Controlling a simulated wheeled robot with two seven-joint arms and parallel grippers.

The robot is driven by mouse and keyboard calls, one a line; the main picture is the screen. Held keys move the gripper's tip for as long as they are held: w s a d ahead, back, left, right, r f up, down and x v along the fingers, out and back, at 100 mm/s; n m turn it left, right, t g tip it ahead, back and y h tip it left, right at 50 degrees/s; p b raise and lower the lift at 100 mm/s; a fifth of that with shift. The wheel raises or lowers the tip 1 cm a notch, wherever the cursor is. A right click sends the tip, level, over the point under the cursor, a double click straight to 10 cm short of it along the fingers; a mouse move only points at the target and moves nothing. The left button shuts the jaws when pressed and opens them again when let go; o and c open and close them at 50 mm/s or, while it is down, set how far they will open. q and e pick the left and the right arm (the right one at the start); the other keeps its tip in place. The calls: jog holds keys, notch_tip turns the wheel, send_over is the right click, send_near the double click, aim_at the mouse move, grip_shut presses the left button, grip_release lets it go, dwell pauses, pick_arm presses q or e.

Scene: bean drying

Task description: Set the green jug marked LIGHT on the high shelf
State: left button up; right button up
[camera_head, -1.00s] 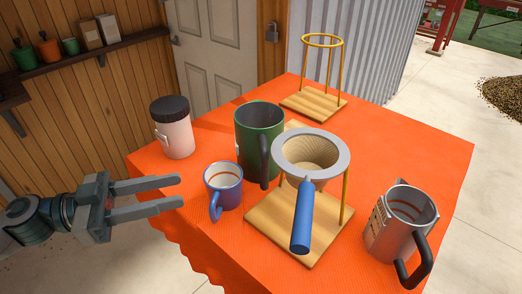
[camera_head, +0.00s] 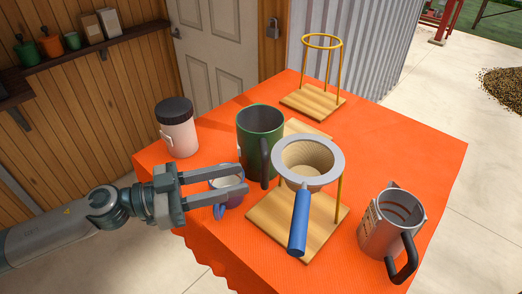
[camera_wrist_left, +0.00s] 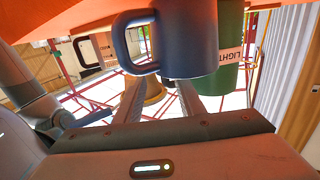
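The green jug (camera_head: 258,142) stands upright near the middle of the orange-covered table, its dark handle facing front right. Its LIGHT label shows in the left wrist view on the jug (camera_wrist_left: 231,72), where the picture appears inverted. My left gripper (camera_head: 243,180) is open and empty, its two fingers apart. In the head view its fingers overlap a small blue mug (camera_head: 231,184) in front of the jug; I cannot tell if they touch it. A wall shelf (camera_head: 130,38) is at upper left. My right gripper is not in view.
A dripper (camera_head: 334,165) with a blue handle sits on a wooden stand (camera_head: 272,228) right of the jug. A metal jug (camera_head: 392,225) is at front right. A dark-lidded jar (camera_head: 178,135) stands at left, and an empty ring stand (camera_head: 312,101) at back. The wall shelf holds pots and packets (camera_head: 89,29).

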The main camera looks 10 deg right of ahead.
pick_arm(q)
jog(key=shift+w+d+p, duration=0.2)
jog(key=shift+d+p, duration=0.3)
jog(key=shift+d, duration=0.25)
jog(key=d, duration=0.1)
jog(key=d+p, duration=0.1)
jog(key=shift+w+d+f, duration=0.2)
jog(key=shift+w+d, duration=0.1)
jog(key=shift+d, duration=0.1)
jog(key=shift+d+f+p, duration=0.1)
jog(key=shift+d+p, duration=0.2)
jog(key=shift+d, duration=0.15)
grip_shut()
